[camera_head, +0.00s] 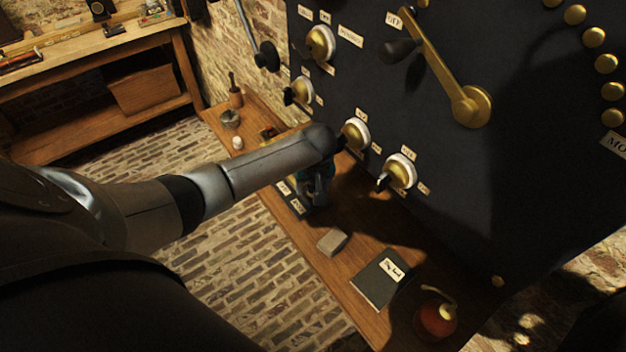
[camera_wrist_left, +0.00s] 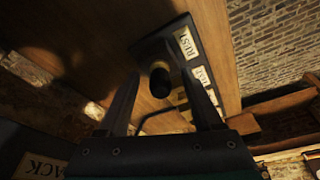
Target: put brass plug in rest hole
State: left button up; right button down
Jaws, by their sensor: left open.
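My left gripper (camera_head: 318,188) is low over the wooden bench in the head view, at a dark block (camera_head: 288,192) with pale labels. In the left wrist view its two fingers (camera_wrist_left: 160,78) are open, one on each side of a dark rounded knob (camera_wrist_left: 160,84). The knob stands at the block (camera_wrist_left: 158,45), near the label reading REST (camera_wrist_left: 185,43). It may be the top of the brass plug, but I see no clear brass on it. The hole under it is hidden, so I cannot tell how it sits. My right gripper is not in view.
The bench (camera_head: 330,278) also bears a small grey block (camera_head: 332,241), a dark book (camera_head: 381,278) and a round red vessel (camera_head: 436,315). A dark upright panel (camera_head: 440,150) with brass knobs and a lever (camera_head: 440,62) stands close behind my arm.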

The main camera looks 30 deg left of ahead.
pick_arm(q)
jog(key=p+v, duration=0.2)
jog(key=v, duration=1.3)
jog(key=shift+r+p, duration=0.15)
jog(key=shift+p, duration=0.25)
